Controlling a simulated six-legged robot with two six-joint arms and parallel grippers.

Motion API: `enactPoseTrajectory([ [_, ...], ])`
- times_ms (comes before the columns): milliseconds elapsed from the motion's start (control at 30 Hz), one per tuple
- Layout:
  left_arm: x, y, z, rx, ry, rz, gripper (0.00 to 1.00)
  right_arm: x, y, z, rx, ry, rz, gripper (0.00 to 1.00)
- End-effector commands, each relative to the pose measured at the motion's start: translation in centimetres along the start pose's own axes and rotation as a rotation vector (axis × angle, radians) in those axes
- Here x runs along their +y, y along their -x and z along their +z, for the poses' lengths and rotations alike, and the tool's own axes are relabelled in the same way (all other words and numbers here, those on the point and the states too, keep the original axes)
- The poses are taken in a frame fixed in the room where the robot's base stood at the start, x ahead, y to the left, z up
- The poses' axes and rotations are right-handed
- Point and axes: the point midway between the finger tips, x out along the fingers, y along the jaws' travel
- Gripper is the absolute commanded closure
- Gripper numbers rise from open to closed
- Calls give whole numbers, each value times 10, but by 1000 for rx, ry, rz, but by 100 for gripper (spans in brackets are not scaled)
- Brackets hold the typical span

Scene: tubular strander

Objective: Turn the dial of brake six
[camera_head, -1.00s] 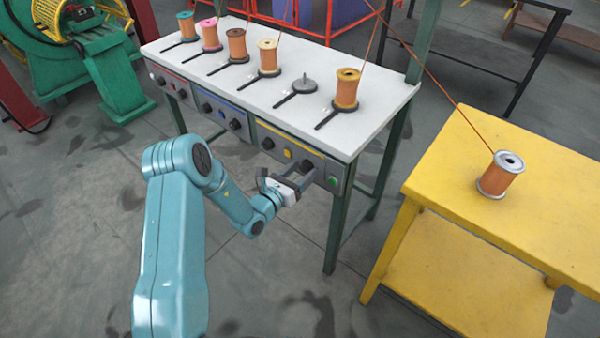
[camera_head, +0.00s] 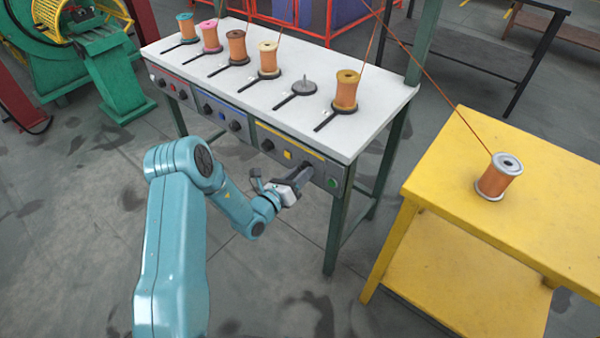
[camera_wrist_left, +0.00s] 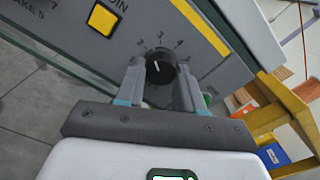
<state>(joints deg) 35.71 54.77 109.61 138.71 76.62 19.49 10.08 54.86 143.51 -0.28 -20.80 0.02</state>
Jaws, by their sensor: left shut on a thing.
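The dial of brake six (camera_wrist_left: 161,66) is a round black knob with a white pointer mark, ringed by printed numbers, on the grey front panel (camera_wrist_left: 205,60). The mark points roughly up, near the 2 and 3; its exact setting is hard to tell. My left gripper (camera_wrist_left: 158,88) is shut on the dial, one finger on each side. In the head view my left gripper (camera_head: 302,172) reaches the right end of the panel under the white table, largely hiding the dial. My right gripper is in neither view.
A yellow square button (camera_head: 288,154) and another black dial (camera_head: 267,146) sit left of the gripper, a green button (camera_head: 332,183) to the right. Spools stand on the white table (camera_head: 240,100). A yellow table (camera_head: 450,170) with a spool stands at right.

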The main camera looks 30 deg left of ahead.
Motion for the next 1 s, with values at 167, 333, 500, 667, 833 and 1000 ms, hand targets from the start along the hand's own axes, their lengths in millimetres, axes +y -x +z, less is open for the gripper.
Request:
enactPoseTrajectory([
  [167, 0, 1, 0, 3, 168, 2, 94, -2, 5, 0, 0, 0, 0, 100],
  [333, 0, 1, 0, 3, 329, 3, 94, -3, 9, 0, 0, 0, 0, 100],
  [500, 0, 1, 0, 2, 490, 3, 94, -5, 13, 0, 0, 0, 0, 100],
  [667, -1, 1, 0, 3, 642, 4, 94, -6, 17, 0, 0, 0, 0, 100],
  [833, -1, 1, 0, 2, 787, 5, 94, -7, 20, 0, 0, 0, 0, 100],
  [1000, -1, 1, 0, 2, 907, 4, 94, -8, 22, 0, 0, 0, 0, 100],
])
